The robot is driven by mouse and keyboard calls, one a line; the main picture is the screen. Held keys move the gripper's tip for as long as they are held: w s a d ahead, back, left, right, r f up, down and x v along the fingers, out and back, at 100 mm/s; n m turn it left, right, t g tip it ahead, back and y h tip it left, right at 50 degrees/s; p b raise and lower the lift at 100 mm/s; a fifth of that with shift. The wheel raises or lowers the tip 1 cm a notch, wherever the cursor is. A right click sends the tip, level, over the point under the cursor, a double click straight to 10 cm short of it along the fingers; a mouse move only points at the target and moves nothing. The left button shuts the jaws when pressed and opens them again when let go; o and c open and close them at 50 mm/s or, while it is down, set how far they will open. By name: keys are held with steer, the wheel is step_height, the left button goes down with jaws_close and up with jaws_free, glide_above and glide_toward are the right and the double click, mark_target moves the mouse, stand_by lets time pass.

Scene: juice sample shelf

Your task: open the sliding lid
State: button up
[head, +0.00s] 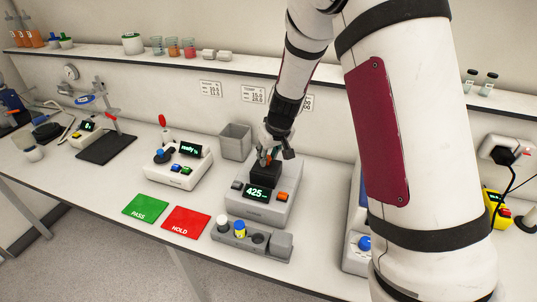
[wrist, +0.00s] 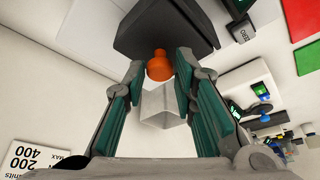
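The sliding lid appears to be the dark top part (head: 263,174) of the grey device (head: 249,207) with the green "425" display. In the wrist view the dark part (wrist: 165,28) fills the top and carries an orange knob (wrist: 158,66). My gripper (head: 271,154) is just above the dark part in the head view. In the wrist view the fingers of my gripper (wrist: 160,72) are apart, one on each side of the knob, with small gaps showing. Whether either fingertip touches the knob is unclear. The inside of the device is hidden.
A grey open bin (head: 235,141) stands behind the device at left. A grey vial rack (head: 252,238) is close in front. Green PASS (head: 146,208) and red HOLD (head: 186,222) mats lie to the left. Another device (head: 174,167) with knobs stands beyond them. A shelf runs above.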

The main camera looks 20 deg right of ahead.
jaws_close()
steer(key=w+d+b, duration=0.2)
steer(key=w, duration=0.1)
steer(key=w+d+b, duration=0.1)
steer(key=w, duration=0.1)
steer(key=shift+w+d+f+b, duration=0.1)
steer(key=shift+w+d+b, duration=0.1)
steer(key=shift+d+b, duration=0.15)
steer(key=shift+w+d, duration=0.35)
steer(key=shift+w, duration=0.05)
steer(key=o, duration=0.6)
jaws_free()
steer(key=shift+o, duration=0.2)
steer(key=shift+s+r, duration=0.1)
steer(key=shift+r, duration=0.1)
steer(key=v, duration=1.1)
steer(key=shift+s+r, duration=0.2)
steer(key=shift+r, duration=0.15)
